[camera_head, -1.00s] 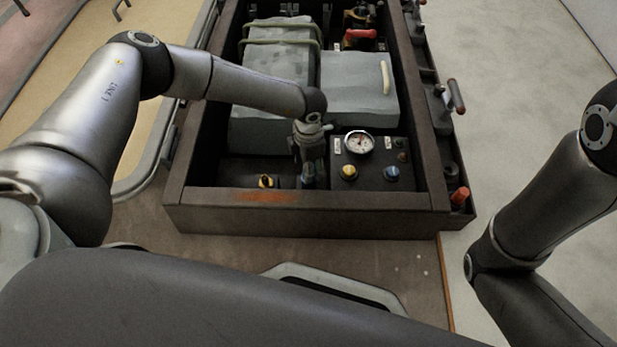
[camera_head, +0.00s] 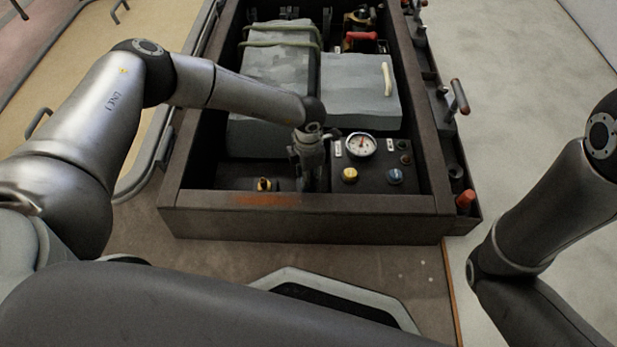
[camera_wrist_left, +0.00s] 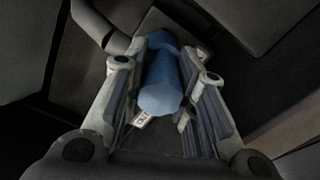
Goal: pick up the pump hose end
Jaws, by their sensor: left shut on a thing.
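The pump hose end is a blue cylinder (camera_wrist_left: 162,82) in the left wrist view, lying between the two fingers of my left gripper (camera_wrist_left: 164,78). The gripper is shut on it. A small white tag with dark lettering (camera_wrist_left: 143,121) shows beside its lower end. In the head view my left gripper (camera_head: 311,178) points down inside the near end of the dark box, left of the gauge panel. The hose end is hidden there by the gripper. My right gripper is out of view; only part of that arm shows at the right.
The dark box (camera_head: 300,222) has raised walls close around my left gripper. A panel with a round gauge (camera_head: 361,145), a yellow knob (camera_head: 349,175) and a blue knob (camera_head: 394,175) stands just right. Grey blocks (camera_head: 352,88) lie behind.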

